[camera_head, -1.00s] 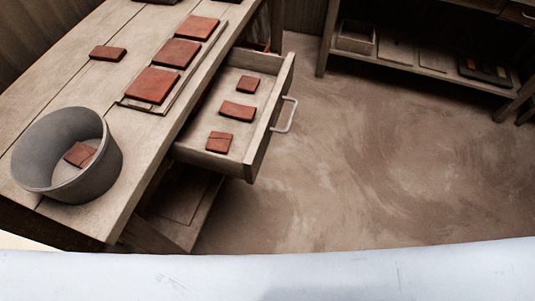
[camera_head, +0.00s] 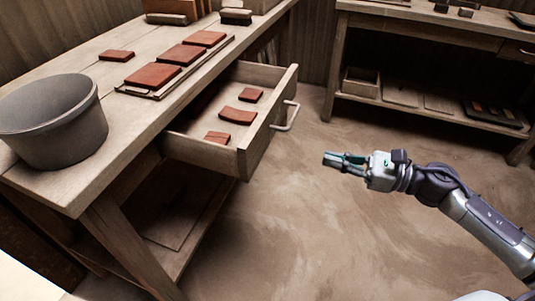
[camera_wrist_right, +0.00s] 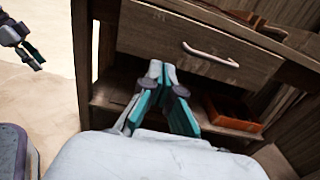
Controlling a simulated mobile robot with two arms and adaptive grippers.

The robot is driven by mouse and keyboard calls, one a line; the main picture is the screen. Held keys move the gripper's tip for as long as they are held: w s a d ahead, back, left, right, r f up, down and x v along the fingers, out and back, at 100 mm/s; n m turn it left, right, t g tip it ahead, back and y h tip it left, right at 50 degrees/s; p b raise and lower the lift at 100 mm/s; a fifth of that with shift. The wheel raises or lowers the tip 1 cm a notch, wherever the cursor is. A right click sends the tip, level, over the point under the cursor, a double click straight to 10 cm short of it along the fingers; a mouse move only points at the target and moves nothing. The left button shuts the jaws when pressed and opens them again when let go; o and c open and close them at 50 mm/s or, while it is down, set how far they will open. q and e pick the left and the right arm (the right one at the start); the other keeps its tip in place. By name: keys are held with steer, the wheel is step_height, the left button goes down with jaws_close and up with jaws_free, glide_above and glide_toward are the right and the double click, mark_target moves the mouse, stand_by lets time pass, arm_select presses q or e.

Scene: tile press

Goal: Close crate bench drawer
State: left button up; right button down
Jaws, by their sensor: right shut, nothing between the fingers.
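The bench drawer (camera_head: 255,140) is pulled out from the side of the wooden bench (camera_head: 137,145). Several red-brown tiles lie inside it. Its pale bar handle (camera_head: 288,116) faces my right arm. My right gripper (camera_head: 328,159) is shut and empty, over the floor to the right of the handle and apart from it. In the right wrist view, the right fingers (camera_wrist_right: 160,72) show below a drawer front with a handle (camera_wrist_right: 210,55), apparently the same drawer. My left gripper (camera_wrist_right: 35,55) shows only at the upper left there; its opening is unclear.
A grey bucket (camera_head: 55,130) and several red-brown tiles (camera_head: 153,76) on a board are on the bench top. A second wooden bench with a lower shelf (camera_head: 425,108) stands at the back right. The floor (camera_head: 300,225) before the drawer is clear.

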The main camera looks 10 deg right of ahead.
glide_toward(263, 141)
steer(key=p+x, duration=0.1)
steer(key=x, duration=0.5)
arm_select(q)
steer(key=shift+s+a+f+g+y, duration=0.1)
steer(key=shift+s+a+g, duration=0.2)
steer(key=shift+s, duration=0.35)
steer(key=shift+s+a+f+g+y, duration=0.1)
steer(key=shift+s+f+g, duration=0.05)
steer(key=shift+s+g, duration=0.4)
steer(key=shift+s+a+f+g+y, duration=0.1)
steer(key=shift+s+a+g, duration=0.15)
steer(key=shift+s, duration=0.5)
arm_select(e)
steer(key=shift+w+a, duration=0.4)
steer(key=shift+a, duration=0.2)
